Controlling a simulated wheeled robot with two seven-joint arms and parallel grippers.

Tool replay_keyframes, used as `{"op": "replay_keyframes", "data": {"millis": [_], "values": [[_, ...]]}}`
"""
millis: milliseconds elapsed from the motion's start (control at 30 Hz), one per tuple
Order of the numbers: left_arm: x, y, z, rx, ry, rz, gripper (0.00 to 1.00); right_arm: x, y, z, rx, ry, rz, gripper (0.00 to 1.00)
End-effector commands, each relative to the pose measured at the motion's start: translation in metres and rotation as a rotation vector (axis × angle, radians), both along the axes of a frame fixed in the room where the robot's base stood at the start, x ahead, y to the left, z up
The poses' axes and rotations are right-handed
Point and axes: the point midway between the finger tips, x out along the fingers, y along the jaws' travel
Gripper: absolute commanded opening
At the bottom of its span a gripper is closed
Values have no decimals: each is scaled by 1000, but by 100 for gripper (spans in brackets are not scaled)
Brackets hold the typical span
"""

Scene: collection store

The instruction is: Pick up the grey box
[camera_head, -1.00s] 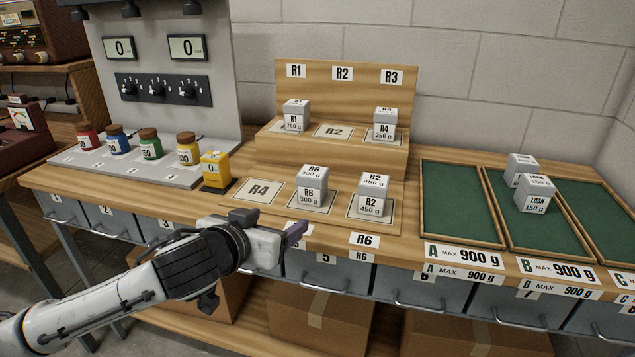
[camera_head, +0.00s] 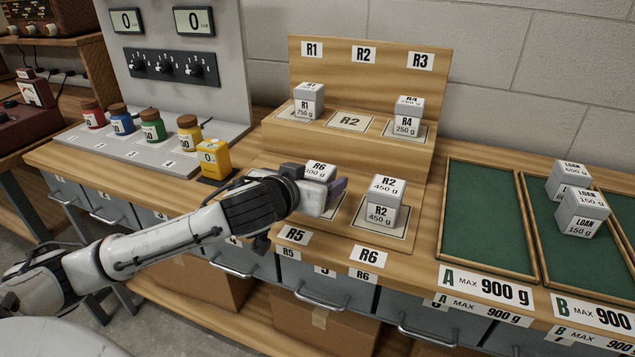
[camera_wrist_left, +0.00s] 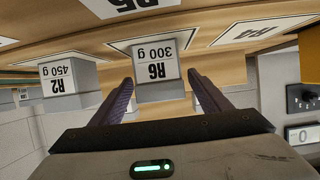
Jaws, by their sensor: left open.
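Several grey boxes with white labels stand on the wooden stand. The box R6 300 g (camera_head: 320,171) is partly hidden behind my left gripper (camera_head: 315,183). In the left wrist view, that box (camera_wrist_left: 158,70) appears upside down between my two open fingers (camera_wrist_left: 160,86), with nothing visibly gripped. How far the fingers reach past its sides is not clear. The box R2 450 g (camera_head: 382,203) stands just right of my gripper. The boxes R1 750 g (camera_head: 307,103) and R4 250 g (camera_head: 405,118) stand on the upper step. My right gripper is not in view.
Two LOAN boxes (camera_head: 582,213) sit in the green tray B (camera_head: 537,262). Green tray A (camera_head: 487,210) is empty. A yellow block (camera_head: 213,158) and several capped jars (camera_head: 152,125) stand at the left. The stand's back panel (camera_head: 365,75) rises behind the boxes.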

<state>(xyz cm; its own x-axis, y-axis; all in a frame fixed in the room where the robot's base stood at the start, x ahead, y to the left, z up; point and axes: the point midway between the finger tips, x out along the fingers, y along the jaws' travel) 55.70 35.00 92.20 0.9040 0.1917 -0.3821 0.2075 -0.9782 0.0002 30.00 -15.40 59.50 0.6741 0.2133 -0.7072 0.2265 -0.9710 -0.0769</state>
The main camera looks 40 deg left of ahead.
Motion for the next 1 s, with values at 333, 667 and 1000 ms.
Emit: {"op": "replay_keyframes", "data": {"millis": [333,667,1000], "values": [[39,9,-16,0,0,0,70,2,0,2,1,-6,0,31],[40,9,-16,0,0,0,53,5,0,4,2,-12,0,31],[40,9,-15,1,-3,0,17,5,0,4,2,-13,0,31]]}}
